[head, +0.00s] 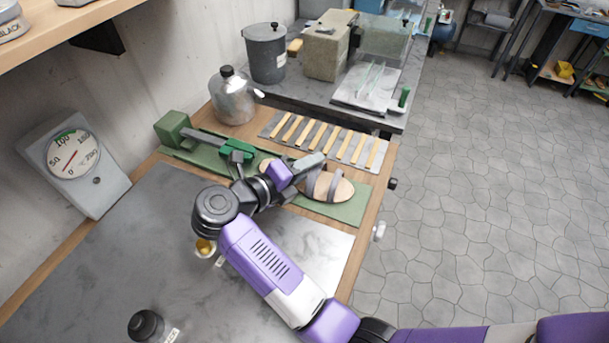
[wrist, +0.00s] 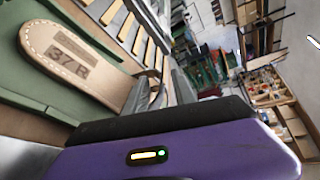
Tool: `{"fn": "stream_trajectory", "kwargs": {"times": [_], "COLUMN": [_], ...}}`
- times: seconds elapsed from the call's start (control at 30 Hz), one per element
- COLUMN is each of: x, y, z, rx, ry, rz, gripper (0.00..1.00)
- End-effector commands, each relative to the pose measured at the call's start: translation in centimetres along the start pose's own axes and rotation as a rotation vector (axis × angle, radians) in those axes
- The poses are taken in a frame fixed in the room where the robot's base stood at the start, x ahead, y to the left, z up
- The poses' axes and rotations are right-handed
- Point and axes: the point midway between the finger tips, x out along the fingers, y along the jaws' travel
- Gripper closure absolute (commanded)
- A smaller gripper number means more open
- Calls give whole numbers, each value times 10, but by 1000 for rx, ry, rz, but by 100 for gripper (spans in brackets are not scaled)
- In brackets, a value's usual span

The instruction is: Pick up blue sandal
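A sandal with a tan footbed and grey straps (head: 340,189) lies on a green mat (head: 352,213) at the bench's right side. No blue shows on it. In the wrist view its footbed (wrist: 70,62), marked 37 R, fills the upper left, and its far end is partly hidden. My gripper (head: 312,162) is at the sandal's left part, close to the straps. In the wrist view the dark fingers (wrist: 172,92) lie beside the footbed. I cannot tell if a strap is between them. A second tan footbed edge shows behind my wrist in the head view.
A grey rack with several wooden strips (head: 325,141) lies behind the sandal. A metal jug (head: 232,100) and a dial gauge (head: 75,160) stand further left. Open floor lies right of the bench.

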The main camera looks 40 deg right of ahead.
Motion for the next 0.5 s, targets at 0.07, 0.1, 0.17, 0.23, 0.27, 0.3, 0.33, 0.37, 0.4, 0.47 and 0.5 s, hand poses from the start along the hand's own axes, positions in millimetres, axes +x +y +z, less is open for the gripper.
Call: {"fn": "stream_trajectory", "kwargs": {"times": [0.07,0.1,0.17,0.23,0.27,0.3,0.33,0.37,0.4,0.47,0.5], "x": [1,0,0,0,0,0,0,0,0,0,0], "y": [0,0,0,0,0,0,0,0,0,0,0], "z": [0,0,0,0,0,0,0,0,0,0,0], "rx": [0,0,0,0,0,0,0,0,0,0,0], "ry": [0,0,0,0,0,0,0,0,0,0,0], "rz": [0,0,0,0,0,0,0,0,0,0,0], "gripper": [68,68,68,76,82,90,96,100,100,100,100]}}
